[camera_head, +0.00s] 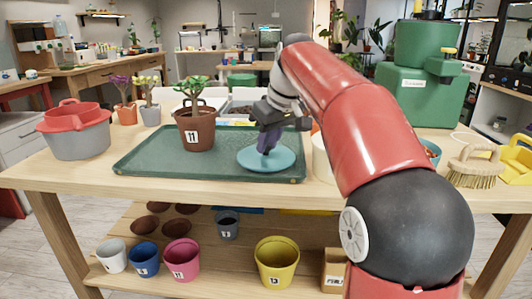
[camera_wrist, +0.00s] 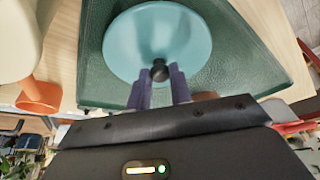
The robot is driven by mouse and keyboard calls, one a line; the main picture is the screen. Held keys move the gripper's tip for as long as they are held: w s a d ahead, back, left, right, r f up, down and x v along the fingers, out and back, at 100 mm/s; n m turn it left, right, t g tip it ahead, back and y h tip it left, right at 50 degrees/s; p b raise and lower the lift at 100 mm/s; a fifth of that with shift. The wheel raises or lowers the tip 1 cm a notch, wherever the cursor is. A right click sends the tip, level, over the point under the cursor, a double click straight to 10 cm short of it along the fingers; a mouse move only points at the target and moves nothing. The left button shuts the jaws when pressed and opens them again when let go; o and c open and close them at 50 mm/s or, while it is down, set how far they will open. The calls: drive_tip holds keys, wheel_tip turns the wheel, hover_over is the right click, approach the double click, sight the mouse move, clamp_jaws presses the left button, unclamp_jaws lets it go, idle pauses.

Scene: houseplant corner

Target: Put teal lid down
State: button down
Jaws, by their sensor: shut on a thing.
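The teal lid (camera_head: 252,161) is a round disc at the right end of the green tray (camera_head: 136,162). In the wrist view the teal lid (camera_wrist: 130,42) shows its dark knob (camera_wrist: 158,70) between my fingers. My gripper (camera_head: 267,146) points down over the lid, its purple fingers shut on the knob. The gripper also shows in the wrist view (camera_wrist: 159,80). The lid looks level and low over the tray; I cannot tell whether it touches the tray.
A brown pot (camera_head: 197,133) marked 11 with a plant stands on the tray, left of the lid. A cream container (camera_head: 322,160) stands right of the tray. A grey bucket with a red rim (camera_head: 78,138) is at the left. A brush (camera_head: 470,172) lies at the right.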

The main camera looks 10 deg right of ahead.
drive_tip(key=shift+f, duration=0.1)
drive_tip(key=shift+f, duration=0.1)
drive_tip(key=c, duration=1.7)
unclamp_jaws()
drive_tip(key=shift+f, duration=0.1)
drive_tip(key=o, duration=0.4)
drive_tip(key=shift+o, duration=0.2)
drive_tip(key=p+v, duration=0.3)
drive_tip(key=v, duration=0.9)
drive_tip(key=shift+r, duration=0.2)
